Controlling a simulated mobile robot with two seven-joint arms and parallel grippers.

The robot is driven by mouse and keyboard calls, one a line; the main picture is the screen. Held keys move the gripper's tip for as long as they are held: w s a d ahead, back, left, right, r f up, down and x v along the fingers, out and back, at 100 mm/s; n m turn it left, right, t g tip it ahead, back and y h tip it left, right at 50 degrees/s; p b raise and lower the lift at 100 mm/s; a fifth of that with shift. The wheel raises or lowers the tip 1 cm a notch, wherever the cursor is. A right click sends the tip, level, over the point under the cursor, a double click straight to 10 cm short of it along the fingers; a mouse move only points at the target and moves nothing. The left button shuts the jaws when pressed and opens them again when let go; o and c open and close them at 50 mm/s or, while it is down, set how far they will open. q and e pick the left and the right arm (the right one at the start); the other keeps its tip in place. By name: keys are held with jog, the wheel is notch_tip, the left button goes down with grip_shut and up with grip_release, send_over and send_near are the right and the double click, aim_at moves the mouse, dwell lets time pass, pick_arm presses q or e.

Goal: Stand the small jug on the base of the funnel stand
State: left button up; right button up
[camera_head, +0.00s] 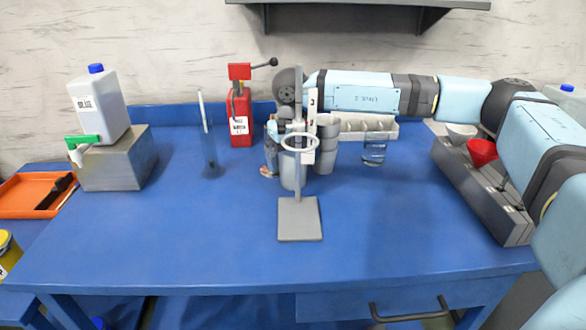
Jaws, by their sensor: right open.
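The funnel stand has a flat grey base plate (300,228) near the middle of the blue table. Its upright rod (298,185) carries a white ring (300,150). The visible part of the base is bare. A greyish vessel (287,178) stands just behind the rod, partly hidden by it; it may be the small jug, but I cannot tell for certain. My right gripper (296,118) reaches in from the right and points down behind the stand's upper part. It is open, with its fingers partly hidden by the rod and ring. My left gripper is out of view.
Stacked grey cups (327,145) and a clear container (270,152) crowd the stand. A glass beaker (374,150) is farther right. A red dispenser (240,115) and a tall glass cylinder (210,155) stand left. A grey rack (480,190) lines the right edge. The table front is clear.

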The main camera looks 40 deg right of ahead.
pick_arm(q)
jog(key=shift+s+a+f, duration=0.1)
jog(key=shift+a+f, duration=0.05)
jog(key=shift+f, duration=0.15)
pick_arm(e)
jog(key=c, duration=1.1)
jog(key=shift+o, duration=0.2)
jog(key=shift+r, duration=0.15)
jog(key=shift+r, duration=0.25)
pick_arm(q)
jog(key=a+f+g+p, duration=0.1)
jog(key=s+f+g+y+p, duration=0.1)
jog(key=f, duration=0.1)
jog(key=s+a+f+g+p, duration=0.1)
jog(key=p, duration=0.1)
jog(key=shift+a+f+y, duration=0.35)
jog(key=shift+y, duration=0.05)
pick_arm(e)
notch_tip(320, 180, up, 19)
jog(key=shift+r, duration=0.2)
